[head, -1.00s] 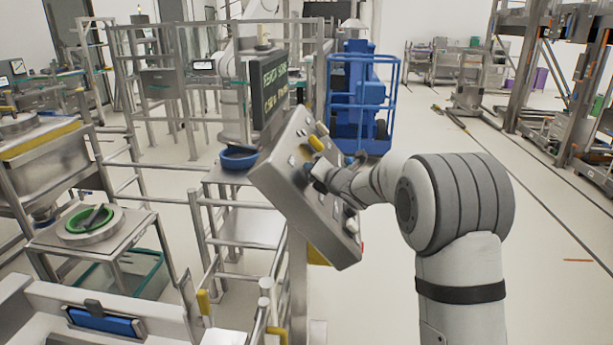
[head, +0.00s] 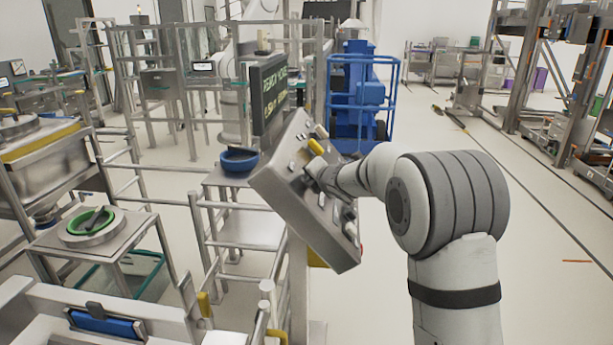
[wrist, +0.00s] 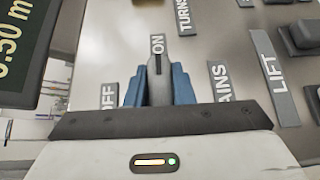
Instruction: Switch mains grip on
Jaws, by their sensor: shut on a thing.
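The mains grip (wrist: 158,52) is a grey knob with a dark line, in the middle of the wrist view. Its line points at the ON label (wrist: 157,43). My gripper (wrist: 158,82) is shut on it, a blue finger on each side. The OFF label (wrist: 109,96) is to the left, partly covered. The MAINS label (wrist: 218,84) is to the right, its first letter hidden. In the head view my gripper (head: 314,170) meets the tilted metal control panel (head: 290,190), and the grip itself is hidden there.
A LIFT label (wrist: 268,75) and a dark control (wrist: 304,36) are to the right on the panel. A display screen (head: 272,95) stands behind the panel. A yellow part (head: 315,147) is just above my gripper. Open floor lies to the right.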

